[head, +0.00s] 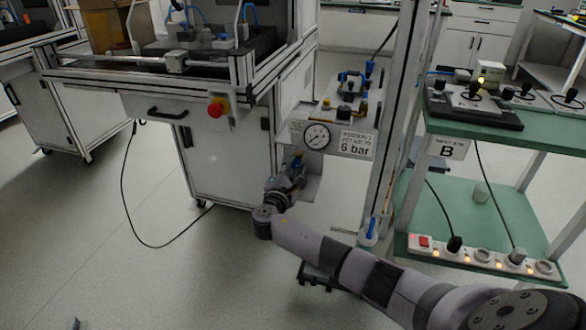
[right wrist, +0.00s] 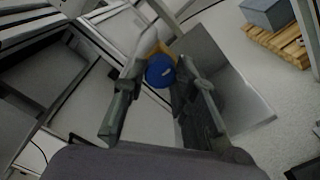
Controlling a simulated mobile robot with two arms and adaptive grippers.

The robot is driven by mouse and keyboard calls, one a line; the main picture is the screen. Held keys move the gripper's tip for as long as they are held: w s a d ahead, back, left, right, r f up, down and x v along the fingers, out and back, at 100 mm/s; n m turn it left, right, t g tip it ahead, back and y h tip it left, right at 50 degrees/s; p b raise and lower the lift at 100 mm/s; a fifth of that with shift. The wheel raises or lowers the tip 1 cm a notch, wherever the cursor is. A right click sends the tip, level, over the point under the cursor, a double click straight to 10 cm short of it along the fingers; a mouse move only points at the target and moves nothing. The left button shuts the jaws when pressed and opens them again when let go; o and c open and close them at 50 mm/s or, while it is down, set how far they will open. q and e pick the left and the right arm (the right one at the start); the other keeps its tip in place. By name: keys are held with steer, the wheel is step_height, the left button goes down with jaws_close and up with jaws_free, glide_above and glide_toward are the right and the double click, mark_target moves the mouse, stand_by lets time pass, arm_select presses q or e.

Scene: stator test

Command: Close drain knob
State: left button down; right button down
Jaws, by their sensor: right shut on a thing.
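The blue drain knob (right wrist: 160,71) shows in the right wrist view between the fingertips of my right gripper (right wrist: 162,80), with a yellow-orange part behind it. The fingers are shut on the knob, one on each side. In the head view my right gripper (head: 294,178) is below the pressure gauge, at the side of the white cabinet, and mostly hides the knob. The turn angle of the knob is hard to tell. My left gripper is not in view.
The round pressure gauge (head: 317,136) and the "6 bar" sign (head: 356,144) are just above my right gripper. The white cabinet (head: 218,165) stands to the left. A green shelf (head: 470,215) with a power strip (head: 483,257) stands to the right. The floor at left is mostly clear, with a black cable.

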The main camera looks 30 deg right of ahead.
steer(key=shift+f, duration=0.1)
steer(key=c, duration=1.3)
jaws_free()
steer(key=v, duration=1.2)
